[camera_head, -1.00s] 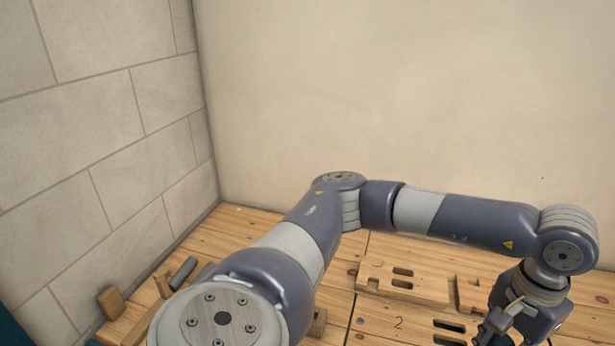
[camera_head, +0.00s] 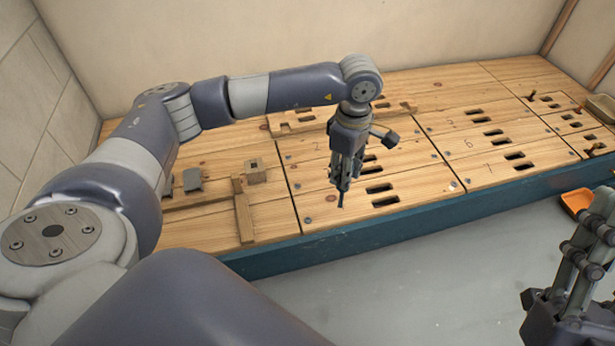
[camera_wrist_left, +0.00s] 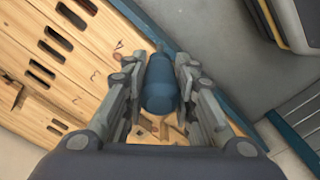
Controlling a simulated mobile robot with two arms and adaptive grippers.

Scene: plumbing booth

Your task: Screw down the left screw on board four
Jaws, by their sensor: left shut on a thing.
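My left gripper (camera_head: 342,178) is shut on a blue tool, upright with its narrow tip (camera_head: 341,203) pointing down, over the front board by the table's front edge. In the left wrist view, the blue cylindrical handle (camera_wrist_left: 160,85) sits between the two fingers. The front board (camera_head: 420,182) has slots and a small round screw head at its left corner (camera_head: 307,220) and another near its right corner (camera_head: 453,185). The gripper hides part of this board, and I cannot read its number. My right gripper (camera_head: 565,290) is at the lower right; its fingers are partly cut off.
More numbered boards with slots (camera_head: 500,150) lie to the right. Wooden blocks (camera_head: 256,172), a grey piece (camera_head: 193,180) and a wooden bar (camera_head: 243,212) lie on the left. An orange tray (camera_head: 577,203) is beyond the table's blue front edge (camera_head: 390,222).

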